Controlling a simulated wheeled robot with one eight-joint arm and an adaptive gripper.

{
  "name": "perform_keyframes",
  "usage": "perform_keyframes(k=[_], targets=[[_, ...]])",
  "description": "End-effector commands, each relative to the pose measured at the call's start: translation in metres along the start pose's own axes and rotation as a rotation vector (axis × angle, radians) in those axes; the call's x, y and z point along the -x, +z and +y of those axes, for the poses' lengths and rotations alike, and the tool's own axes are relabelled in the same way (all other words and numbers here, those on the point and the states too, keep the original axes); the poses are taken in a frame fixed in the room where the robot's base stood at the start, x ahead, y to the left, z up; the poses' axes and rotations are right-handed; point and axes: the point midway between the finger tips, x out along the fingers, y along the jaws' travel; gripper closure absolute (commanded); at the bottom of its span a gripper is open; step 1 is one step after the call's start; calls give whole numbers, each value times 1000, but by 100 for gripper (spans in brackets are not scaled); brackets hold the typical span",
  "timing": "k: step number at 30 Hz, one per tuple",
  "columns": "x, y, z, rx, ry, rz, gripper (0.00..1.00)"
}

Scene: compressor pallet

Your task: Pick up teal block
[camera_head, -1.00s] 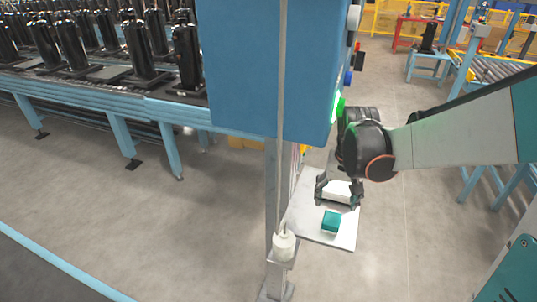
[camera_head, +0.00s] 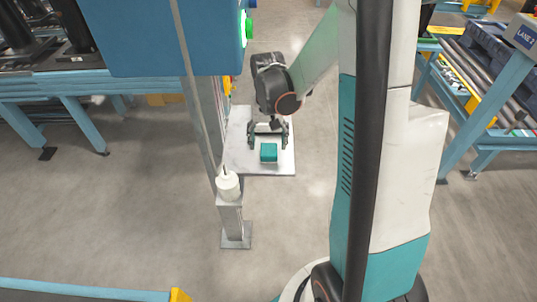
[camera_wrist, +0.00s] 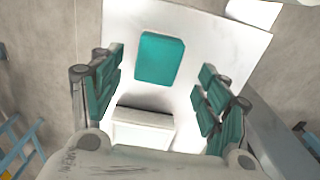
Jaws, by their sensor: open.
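The teal block (camera_head: 268,152) lies on a pale plate (camera_head: 281,168), near its front edge. It also shows in the wrist view as a rounded teal shape (camera_wrist: 160,58). My gripper (camera_head: 268,140) is over the plate, just behind the block in the head view. In the wrist view my gripper (camera_wrist: 162,63) is open, its teal-padded fingers spread to the left and right, with the block ahead between the tip lines. I cannot tell the height gap. A white block-like shape (camera_wrist: 142,128) sits nearer, between the fingers; whether it is touched is unclear.
A blue cabinet (camera_head: 160,38) and a grey post (camera_head: 204,115) stand just left of the plate. A white cylinder (camera_head: 228,185) tops a short stand in front. A conveyor lies at right (camera_head: 490,95). The floor between is open.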

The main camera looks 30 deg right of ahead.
Motion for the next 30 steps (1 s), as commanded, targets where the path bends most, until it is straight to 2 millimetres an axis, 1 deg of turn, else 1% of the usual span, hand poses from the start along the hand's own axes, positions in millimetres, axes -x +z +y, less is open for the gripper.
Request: perform_keyframes(k=[4,9,12,19,20,21,23,24,26,27,30], targets=[[-13,0,1,0,0,0,31],[-39,-1,2,0,0,0,31],[-50,-1,2,0,0,0,31],[-51,0,2,0,0,0,31],[-51,0,2,0,0,0,33],[-50,0,2,0,0,0,42],[-50,0,2,0,0,0,56],[-50,0,2,0,0,0,65],[-50,0,2,0,0,0,78],[-50,0,2,0,0,0,80],[-50,0,2,0,0,0,80]])
